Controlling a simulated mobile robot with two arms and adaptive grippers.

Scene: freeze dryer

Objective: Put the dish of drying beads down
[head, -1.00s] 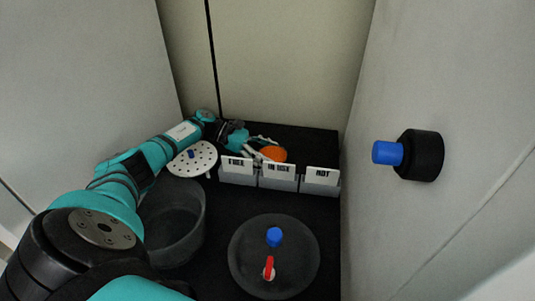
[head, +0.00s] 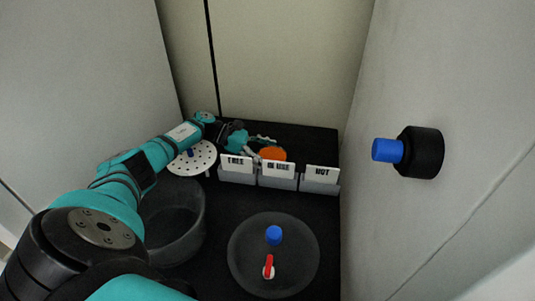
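The dish of drying beads shows as an orange patch (head: 273,153) at the back of the black surface, behind the card holders. Its lower part is hidden by the cards, so I cannot tell whether it rests on the surface. My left gripper (head: 264,146) reaches in from the left, with its fingers at the left and far side of the orange beads. The fingers are small and partly hidden; whether they grip the dish is unclear. My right gripper is not in view.
Grey card holders (head: 279,183) stand in front of the dish. A perforated white plate (head: 187,168) and a dark round tub (head: 172,238) are at left. A dark round lid (head: 250,270) with blue and red knobs lies in front. A blue-tipped black knob (head: 421,153) juts from the right wall.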

